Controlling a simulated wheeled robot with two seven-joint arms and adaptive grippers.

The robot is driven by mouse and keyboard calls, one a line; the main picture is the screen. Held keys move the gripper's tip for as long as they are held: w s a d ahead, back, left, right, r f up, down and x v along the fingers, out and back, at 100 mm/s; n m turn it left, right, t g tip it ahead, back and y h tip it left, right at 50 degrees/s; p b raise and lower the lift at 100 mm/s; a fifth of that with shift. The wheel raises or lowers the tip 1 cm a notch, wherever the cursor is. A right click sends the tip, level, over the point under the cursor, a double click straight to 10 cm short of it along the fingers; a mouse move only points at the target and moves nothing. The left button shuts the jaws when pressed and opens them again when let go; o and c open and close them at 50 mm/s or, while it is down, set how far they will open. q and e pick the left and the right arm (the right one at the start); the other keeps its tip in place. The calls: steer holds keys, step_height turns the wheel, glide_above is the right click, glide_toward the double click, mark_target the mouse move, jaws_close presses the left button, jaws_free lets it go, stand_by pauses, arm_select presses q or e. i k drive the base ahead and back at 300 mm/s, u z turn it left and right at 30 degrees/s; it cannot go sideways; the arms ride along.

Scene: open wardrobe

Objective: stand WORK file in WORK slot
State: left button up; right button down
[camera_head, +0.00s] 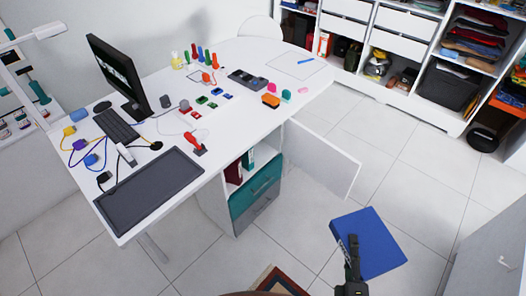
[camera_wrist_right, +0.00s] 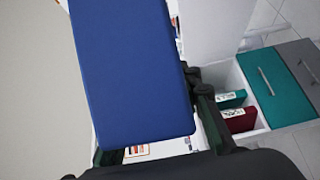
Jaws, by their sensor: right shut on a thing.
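A blue file (camera_head: 382,243) is held by my right gripper (camera_head: 352,250), above the floor and to the right of the desk. In the right wrist view the blue file (camera_wrist_right: 130,70) fills the middle, between the fingers of the gripper (camera_wrist_right: 158,138). A white label (camera_wrist_right: 160,150) with small print shows at its near end; I cannot read it. The open compartment of the desk cabinet (camera_wrist_right: 257,92) holds a dark red file (camera_wrist_right: 238,118) and a green file (camera_wrist_right: 230,98), with spine labels too small to read. Which slot is WORK cannot be told. My left gripper is not in view.
The cabinet's white door (camera_head: 325,160) stands open, right of the compartment. Below are a teal drawer (camera_head: 255,190) and a grey one. The white desk (camera_head: 225,125) carries a monitor, keyboard and many small objects. A reddish-brown flat thing (camera_head: 280,282) lies at the bottom edge. Tiled floor is clear around the file.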

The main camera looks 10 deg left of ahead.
mark_target(265, 160)
steer(key=u, duration=1)
steer(key=i, duration=1.5)
